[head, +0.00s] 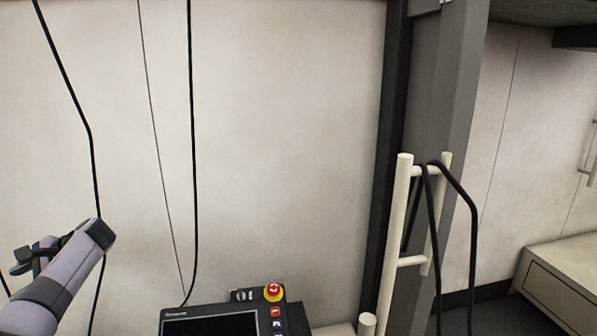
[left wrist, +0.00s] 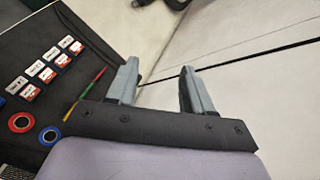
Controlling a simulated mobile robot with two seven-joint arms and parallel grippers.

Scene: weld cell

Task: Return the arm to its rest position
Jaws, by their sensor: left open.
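My left arm, lilac with dark joints, comes in at the lower left of the head view. My left gripper (head: 24,260) is a small dark shape at its left, partly hidden by the arm. In the left wrist view the left gripper (left wrist: 160,76) has two grey fingers spread apart, with nothing between them. It looks open and empty. My right arm and gripper are not in view.
A dark control unit with a screen (head: 212,324) and a red stop button (head: 274,292) stands at the bottom middle. A cream rack (head: 396,230) with black cable (head: 468,210) stands before a grey post (head: 440,120). Black cables hang near my arm.

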